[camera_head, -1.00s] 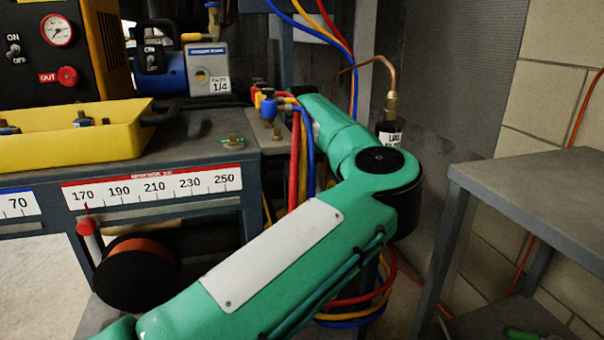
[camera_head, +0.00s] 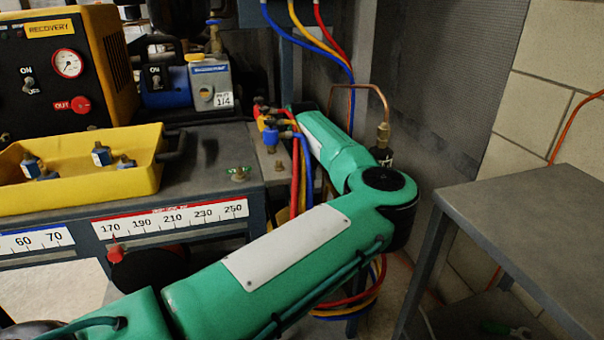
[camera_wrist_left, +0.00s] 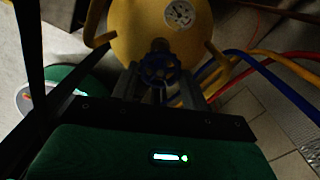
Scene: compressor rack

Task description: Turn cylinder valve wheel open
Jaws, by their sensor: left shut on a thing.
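The blue valve wheel (camera_wrist_left: 160,69) shows in the left wrist view, on top of the yellow cylinder (camera_wrist_left: 135,38). My left gripper (camera_wrist_left: 158,85) has a grey finger on each side of the wheel and is shut on it. In the head view my green left arm reaches from the lower left towards the back centre. Its gripper, the wheel and the cylinder cannot be made out there. My right gripper is in neither view.
Red, yellow and blue hoses (camera_head: 299,165) hang close to my arm, and more (camera_wrist_left: 265,65) run right of the cylinder. A yellow tray (camera_head: 75,195) with small blue parts is on the bench at left. A grey table (camera_head: 545,215) stands at right.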

